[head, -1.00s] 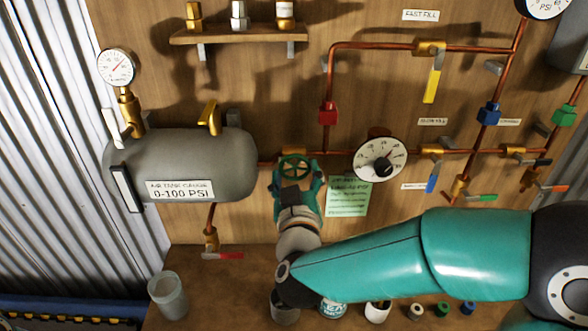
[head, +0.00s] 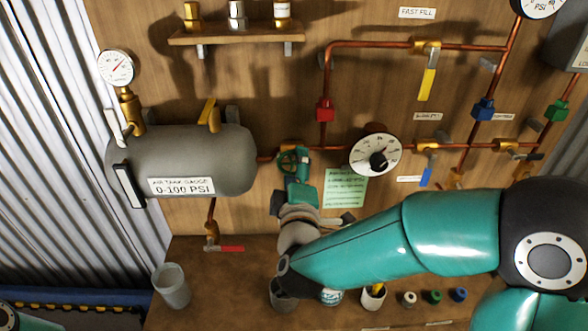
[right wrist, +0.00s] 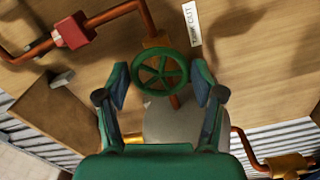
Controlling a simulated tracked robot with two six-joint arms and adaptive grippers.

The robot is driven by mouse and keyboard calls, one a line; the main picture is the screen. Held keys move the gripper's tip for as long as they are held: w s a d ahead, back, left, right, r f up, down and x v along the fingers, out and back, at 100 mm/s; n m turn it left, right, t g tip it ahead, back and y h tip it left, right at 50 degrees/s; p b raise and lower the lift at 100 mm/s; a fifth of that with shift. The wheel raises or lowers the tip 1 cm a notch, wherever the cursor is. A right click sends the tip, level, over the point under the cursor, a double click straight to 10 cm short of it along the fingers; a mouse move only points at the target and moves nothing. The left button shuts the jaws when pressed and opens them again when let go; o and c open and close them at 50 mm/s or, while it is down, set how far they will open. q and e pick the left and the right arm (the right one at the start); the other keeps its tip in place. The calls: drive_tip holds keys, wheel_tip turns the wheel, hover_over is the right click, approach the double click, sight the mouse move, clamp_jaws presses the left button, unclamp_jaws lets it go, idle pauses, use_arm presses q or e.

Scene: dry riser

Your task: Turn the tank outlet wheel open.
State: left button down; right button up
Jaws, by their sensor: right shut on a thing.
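The tank outlet wheel is a small green handwheel (head: 287,161) on the copper pipe just right of the grey air tank (head: 225,160). In the right wrist view the spoked wheel (right wrist: 148,76) sits between the two fingers, beside a white label (right wrist: 192,24). My right gripper (head: 296,161) is at the wheel, turned nearly edge-on, and hides part of it. In the right wrist view the right gripper (right wrist: 160,78) has one finger on each side of the rim and is shut on the wheel. My left gripper is not in view.
A dial gauge (head: 376,150) and a green note (head: 345,188) are close on the right. A red-handled valve (head: 224,248) hangs under the tank. Cups and small coloured caps (head: 435,297) stand on the bench below my right arm. A clear cup (head: 171,287) stands at left.

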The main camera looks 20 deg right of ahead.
drive_tip(key=n, duration=0.5)
drive_tip(key=shift+f+n, duration=0.2)
drive_tip(key=shift+n, duration=0.1)
idle(0.5)
drive_tip(key=o, duration=0.9)
drive_tip(key=shift+o, duration=1)
drive_tip(key=shift+r, duration=0.1)
drive_tip(key=shift+r, duration=0.1)
